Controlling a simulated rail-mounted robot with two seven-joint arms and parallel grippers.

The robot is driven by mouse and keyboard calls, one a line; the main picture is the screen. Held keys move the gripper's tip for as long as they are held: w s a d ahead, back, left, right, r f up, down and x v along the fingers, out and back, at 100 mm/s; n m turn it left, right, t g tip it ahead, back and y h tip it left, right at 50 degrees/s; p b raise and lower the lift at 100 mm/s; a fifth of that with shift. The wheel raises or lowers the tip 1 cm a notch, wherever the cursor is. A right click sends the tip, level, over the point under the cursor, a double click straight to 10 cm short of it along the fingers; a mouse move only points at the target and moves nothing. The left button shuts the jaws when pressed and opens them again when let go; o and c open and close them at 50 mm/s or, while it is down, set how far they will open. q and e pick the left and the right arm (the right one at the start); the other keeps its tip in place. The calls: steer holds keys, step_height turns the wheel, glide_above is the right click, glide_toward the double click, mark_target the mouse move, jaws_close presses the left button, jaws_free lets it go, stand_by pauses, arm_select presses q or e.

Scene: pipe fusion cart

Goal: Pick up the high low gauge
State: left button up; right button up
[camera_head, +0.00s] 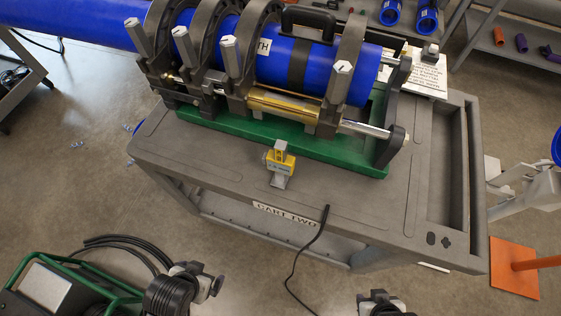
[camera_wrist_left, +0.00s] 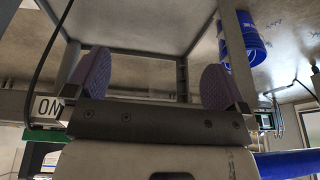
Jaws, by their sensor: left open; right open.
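The high low gauge (camera_head: 279,163), a small yellow and grey tool, stands on the grey cart top near the front edge, just in front of the green base of the fusion machine. My left gripper (camera_head: 205,281) is low at the bottom left of the head view, in front of the cart and well short of the gauge. In the left wrist view its two purple pads (camera_wrist_left: 158,84) stand wide apart with nothing between them. My right gripper (camera_head: 380,303) is at the bottom edge, partly cut off, open and apart from the gauge. The left wrist view does not show the gauge.
The fusion machine (camera_head: 270,137) with a blue pipe (camera_head: 283,62) fills the back of the cart (camera_head: 365,206). A black cable (camera_head: 309,245) hangs over the cart's front edge. A green-framed unit (camera_head: 50,287) stands at lower left. An orange stand (camera_head: 514,267) is at right.

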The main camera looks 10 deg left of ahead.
arm_select(q)
steer(key=c, duration=0.8)
